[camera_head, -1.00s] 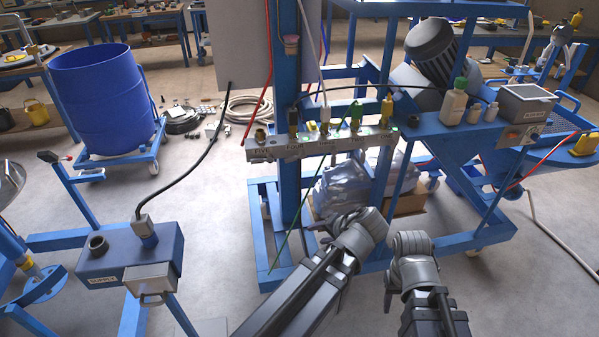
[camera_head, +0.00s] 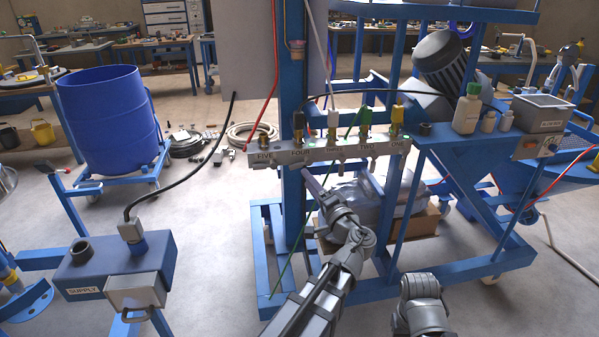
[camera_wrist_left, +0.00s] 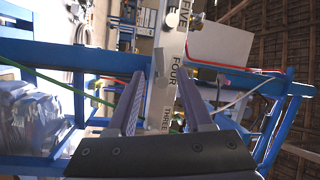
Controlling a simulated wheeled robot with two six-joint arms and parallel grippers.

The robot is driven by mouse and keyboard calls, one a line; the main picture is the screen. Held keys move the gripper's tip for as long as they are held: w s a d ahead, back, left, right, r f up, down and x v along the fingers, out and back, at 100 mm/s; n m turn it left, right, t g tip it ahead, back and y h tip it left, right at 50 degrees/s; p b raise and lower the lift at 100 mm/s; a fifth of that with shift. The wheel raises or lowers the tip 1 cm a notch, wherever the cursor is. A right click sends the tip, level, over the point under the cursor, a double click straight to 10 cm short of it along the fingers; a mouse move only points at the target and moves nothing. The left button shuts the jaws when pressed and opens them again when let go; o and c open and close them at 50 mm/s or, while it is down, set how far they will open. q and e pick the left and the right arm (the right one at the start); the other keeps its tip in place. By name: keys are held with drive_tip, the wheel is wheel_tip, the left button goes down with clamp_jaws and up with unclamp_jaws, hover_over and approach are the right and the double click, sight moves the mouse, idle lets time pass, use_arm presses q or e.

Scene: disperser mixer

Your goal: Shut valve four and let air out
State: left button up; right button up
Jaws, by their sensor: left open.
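The grey manifold bar (camera_head: 325,151) is fixed across the blue frame, with labels FIVE to ONE from left to right. Valve four (camera_head: 298,139) stands above the label FOUR, with a black connector on top. My left gripper (camera_head: 307,173) is open, just below the bar near FOUR. In the left wrist view, the open left gripper (camera_wrist_left: 161,76) has its fingers spread in front of the bar (camera_wrist_left: 180,48), with the FOUR label beside the right finger. A pale metal part shows between the fingers; I cannot tell whether they touch it.
A blue supply box (camera_head: 114,269) stands at the lower left with a black hose. A blue drum (camera_head: 108,110) is behind it. A green cord (camera_head: 292,250) hangs down by the frame. Bottles (camera_head: 467,109) stand on the right shelf. Clear plastic bags lie under the bar.

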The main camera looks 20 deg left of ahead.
sight(299, 165)
use_arm(q)
drive_tip(key=x, duration=0.6)
clamp_jaws()
idle(0.4)
